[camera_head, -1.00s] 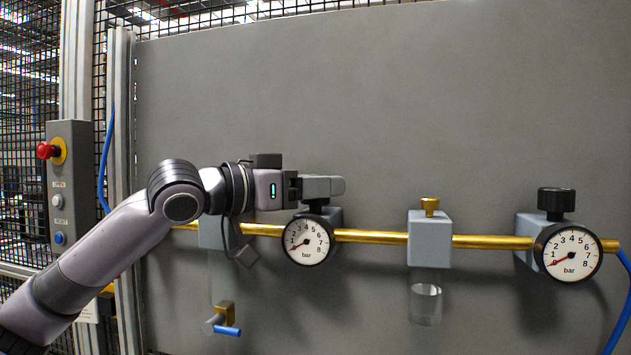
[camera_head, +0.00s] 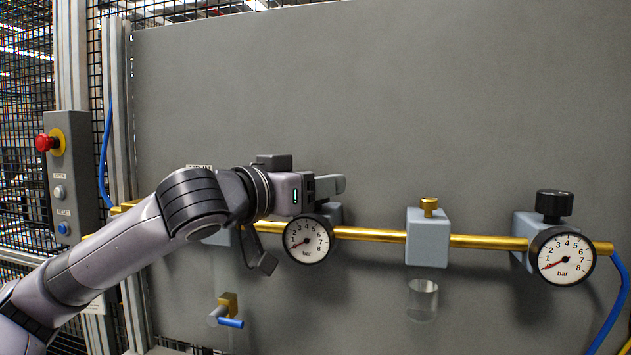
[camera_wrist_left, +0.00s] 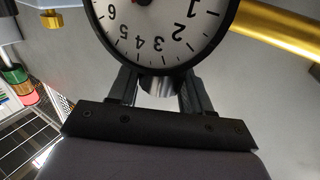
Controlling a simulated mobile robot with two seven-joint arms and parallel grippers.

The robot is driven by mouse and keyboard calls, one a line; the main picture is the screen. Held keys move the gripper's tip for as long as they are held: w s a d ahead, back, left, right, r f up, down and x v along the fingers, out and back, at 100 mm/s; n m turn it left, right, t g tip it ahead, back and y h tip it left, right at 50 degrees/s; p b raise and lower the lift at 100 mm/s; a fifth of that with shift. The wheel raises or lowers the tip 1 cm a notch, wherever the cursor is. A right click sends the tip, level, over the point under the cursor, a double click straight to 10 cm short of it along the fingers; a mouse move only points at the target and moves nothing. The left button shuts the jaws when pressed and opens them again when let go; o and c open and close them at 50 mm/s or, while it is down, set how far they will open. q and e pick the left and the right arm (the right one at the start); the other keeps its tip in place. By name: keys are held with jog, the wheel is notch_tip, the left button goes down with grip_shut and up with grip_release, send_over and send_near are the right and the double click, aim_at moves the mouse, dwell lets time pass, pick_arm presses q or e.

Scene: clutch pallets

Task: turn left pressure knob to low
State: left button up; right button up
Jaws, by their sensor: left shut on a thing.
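My left gripper (camera_head: 330,186) is at the top of the left regulator, above the left pressure gauge (camera_head: 307,239). It is shut on the left pressure knob, which its fingers hide in the head view. In the left wrist view, the two fingers (camera_wrist_left: 158,92) stand on both sides of a rounded grey surface below the gauge rim, and the gauge face (camera_wrist_left: 160,35) appears upside down. The left gauge's red needle points to the lower left, near the low end. My right gripper is not in view.
A brass pipe (camera_head: 375,235) runs along the grey panel (camera_head: 400,100). To the right are a grey block (camera_head: 428,240) with a brass cap and a second gauge (camera_head: 562,256) under a black knob (camera_head: 555,205). A blue-handled valve (camera_head: 229,322) sits lower left. A red emergency button (camera_head: 43,143) is far left.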

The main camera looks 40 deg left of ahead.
pick_arm(q)
jog(key=o, duration=0.9)
jog(key=shift+o, duration=0.2)
jog(key=shift+s+f+b, duration=0.1)
jog(key=shift+s+b, duration=0.2)
jog(key=shift+b, duration=0.15)
jog(key=s+b, duration=0.5)
jog(key=s, duration=0.1)
jog(key=shift+s+d+b, duration=0.2)
jog(key=shift+s+b, duration=0.1)
